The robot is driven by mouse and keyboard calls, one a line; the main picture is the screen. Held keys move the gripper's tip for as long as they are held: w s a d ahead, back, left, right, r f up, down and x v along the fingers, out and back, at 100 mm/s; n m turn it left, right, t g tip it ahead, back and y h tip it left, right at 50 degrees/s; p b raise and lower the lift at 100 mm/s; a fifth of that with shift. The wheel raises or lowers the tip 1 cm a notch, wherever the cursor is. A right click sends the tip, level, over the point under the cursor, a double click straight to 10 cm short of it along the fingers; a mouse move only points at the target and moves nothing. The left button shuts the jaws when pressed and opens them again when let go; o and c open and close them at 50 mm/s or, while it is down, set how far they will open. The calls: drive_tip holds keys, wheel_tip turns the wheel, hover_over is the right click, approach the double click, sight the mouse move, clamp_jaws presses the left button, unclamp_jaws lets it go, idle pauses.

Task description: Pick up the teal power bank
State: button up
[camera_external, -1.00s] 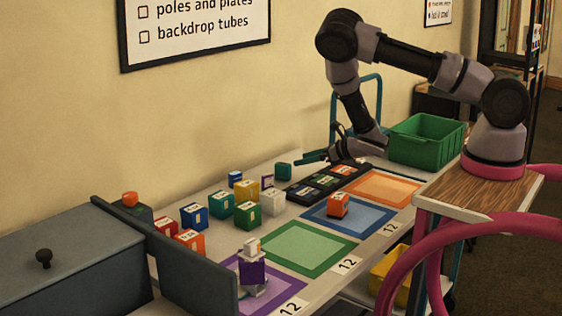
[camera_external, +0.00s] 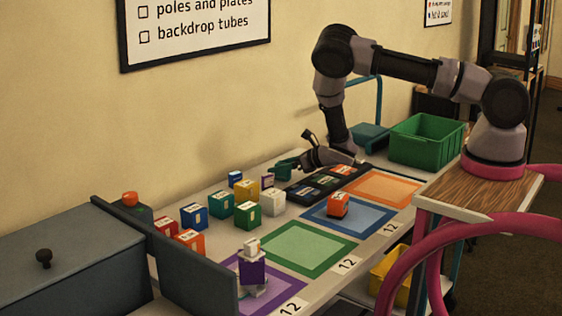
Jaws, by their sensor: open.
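The teal power bank (camera_external: 283,173) is a small upright block on the table near the wall, behind the white and yellow blocks. My gripper (camera_external: 295,154) is right at it, reaching in from the right with the wrist low over the table. The jaws are open and nothing is seen held in them. One dark finger stands up to the right of the block. The other appears to overlap the block's top, and I cannot tell whether it touches.
Several colored blocks (camera_external: 247,214) stand just in front and to the left. A black tray (camera_external: 302,190) with colored items lies to the right, close under my wrist. A green bin (camera_external: 427,142) stands farther right. A blue-framed mat (camera_external: 371,216) bears an orange-red block (camera_external: 338,205).

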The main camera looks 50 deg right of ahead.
clamp_jaws()
